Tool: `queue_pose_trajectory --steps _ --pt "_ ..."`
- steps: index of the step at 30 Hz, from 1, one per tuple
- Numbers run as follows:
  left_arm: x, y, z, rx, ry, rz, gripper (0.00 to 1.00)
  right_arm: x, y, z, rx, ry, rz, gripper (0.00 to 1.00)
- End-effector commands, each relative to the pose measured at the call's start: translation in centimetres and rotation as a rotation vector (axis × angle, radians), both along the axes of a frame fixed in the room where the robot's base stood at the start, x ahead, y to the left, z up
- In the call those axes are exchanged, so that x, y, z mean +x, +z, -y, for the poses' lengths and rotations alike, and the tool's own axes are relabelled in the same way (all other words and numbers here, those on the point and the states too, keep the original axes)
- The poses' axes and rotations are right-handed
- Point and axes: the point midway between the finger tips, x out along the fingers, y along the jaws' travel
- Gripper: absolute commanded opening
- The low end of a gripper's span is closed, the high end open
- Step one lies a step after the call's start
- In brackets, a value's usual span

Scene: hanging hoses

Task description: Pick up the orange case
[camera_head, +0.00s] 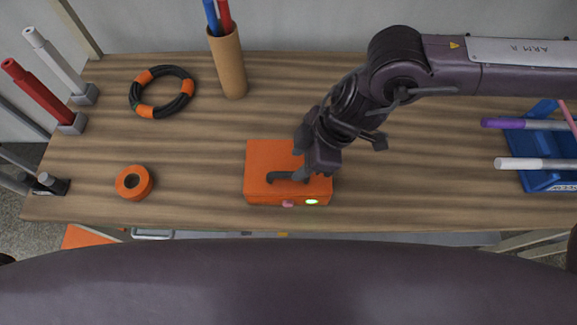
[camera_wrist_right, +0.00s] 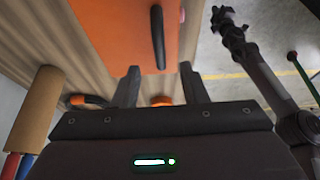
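The orange case (camera_head: 262,157) lies on the wooden table near its front edge, with a dark handle (camera_head: 284,176) on it. My right gripper (camera_head: 316,160) is over the right part of the case and hides some of its top. In the right wrist view, the two fingers (camera_wrist_right: 159,76) are apart with nothing between them. The case (camera_wrist_right: 118,28) and its handle (camera_wrist_right: 158,38) show beyond the fingertips, with the handle roughly in line with the gap. I cannot tell how high above the handle the fingers are. My left gripper does not show in the head view.
A blue rack (camera_head: 541,179) with markers is at the right. The wood around the case is clear.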

Motion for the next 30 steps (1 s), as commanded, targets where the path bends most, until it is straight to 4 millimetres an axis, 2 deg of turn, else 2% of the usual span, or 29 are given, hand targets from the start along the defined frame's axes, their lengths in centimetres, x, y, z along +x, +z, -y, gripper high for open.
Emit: queue_pose_trajectory --steps 4,11,18,26,27,30 --pt "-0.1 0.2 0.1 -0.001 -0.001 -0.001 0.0 0.0 -1.1 0.1 -0.017 -0.008 -0.009 0.39" --pt "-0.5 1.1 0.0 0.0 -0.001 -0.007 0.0 0.1 -3.5 -1.1 -0.016 -0.007 -0.007 0.39" --pt "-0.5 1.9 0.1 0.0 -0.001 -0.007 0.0 0.1 -6.6 -2.4 -0.013 -0.006 -0.006 0.39" --pt "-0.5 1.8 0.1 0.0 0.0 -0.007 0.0 0.1 -7.1 -2.6 -0.01 -0.007 -0.004 0.39" --pt "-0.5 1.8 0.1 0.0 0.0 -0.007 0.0 0.1 -7.1 -2.6 -0.01 -0.007 -0.004 0.38" --pt "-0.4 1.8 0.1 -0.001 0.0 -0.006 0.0 0.1 -7.1 -2.6 -0.01 -0.007 -0.004 0.25"
